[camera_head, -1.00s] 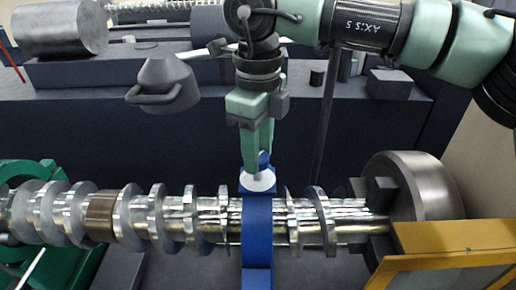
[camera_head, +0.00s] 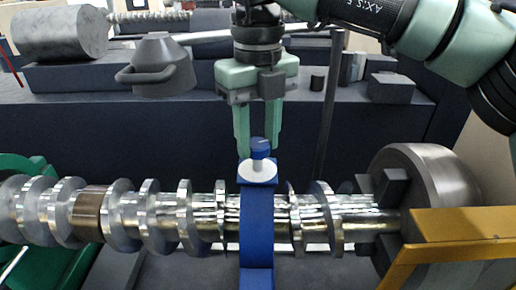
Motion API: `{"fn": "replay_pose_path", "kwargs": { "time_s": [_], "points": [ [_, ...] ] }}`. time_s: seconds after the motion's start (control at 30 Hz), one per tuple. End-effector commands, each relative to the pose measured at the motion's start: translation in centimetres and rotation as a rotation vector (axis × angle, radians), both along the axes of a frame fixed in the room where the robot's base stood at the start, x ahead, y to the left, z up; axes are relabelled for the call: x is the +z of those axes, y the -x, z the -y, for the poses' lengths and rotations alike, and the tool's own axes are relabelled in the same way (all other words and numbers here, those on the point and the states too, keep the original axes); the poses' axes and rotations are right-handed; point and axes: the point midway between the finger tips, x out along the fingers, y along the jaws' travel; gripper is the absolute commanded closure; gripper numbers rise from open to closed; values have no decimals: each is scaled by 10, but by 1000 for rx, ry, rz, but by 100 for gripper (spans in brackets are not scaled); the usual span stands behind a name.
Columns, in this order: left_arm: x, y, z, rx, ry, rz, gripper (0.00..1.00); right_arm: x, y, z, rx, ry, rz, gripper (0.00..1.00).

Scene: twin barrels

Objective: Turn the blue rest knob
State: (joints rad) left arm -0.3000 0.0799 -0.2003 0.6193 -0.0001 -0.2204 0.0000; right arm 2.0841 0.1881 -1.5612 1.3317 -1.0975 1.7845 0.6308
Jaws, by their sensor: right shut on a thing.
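The blue rest is a blue upright band (camera_head: 257,235) around the shiny crankshaft (camera_head: 205,222), at the middle of the head view. On its top stands the blue rest knob (camera_head: 260,146), a small blue cap on a white stem and round white base. My right gripper (camera_head: 259,143) points straight down from above, with one green finger on each side of the knob. It is shut on the knob, whose cap shows between the fingertips. My left gripper is not in view.
A chuck (camera_head: 425,190) holds the shaft's right end, with a yellow frame (camera_head: 455,225) in front. A green part (camera_head: 60,250) stands at the left. Behind are a grey pot-shaped thing (camera_head: 160,65) and a metal cylinder (camera_head: 60,33) on a dark ledge. A dark post stands right of my gripper.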

Motion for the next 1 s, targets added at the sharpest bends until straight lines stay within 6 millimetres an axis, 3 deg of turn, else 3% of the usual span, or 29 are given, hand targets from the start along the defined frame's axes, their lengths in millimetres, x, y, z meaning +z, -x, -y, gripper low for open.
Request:
{"fn": "replay_pose_path", "kwargs": {
  "time_s": [0.3, 1.0],
  "points": [
    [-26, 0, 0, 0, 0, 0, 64, -3, 0, -1, -300, -1, 3, 100],
    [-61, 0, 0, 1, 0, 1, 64, 0, -1, -1, -934, -4, 3, 100]
  ]
}}
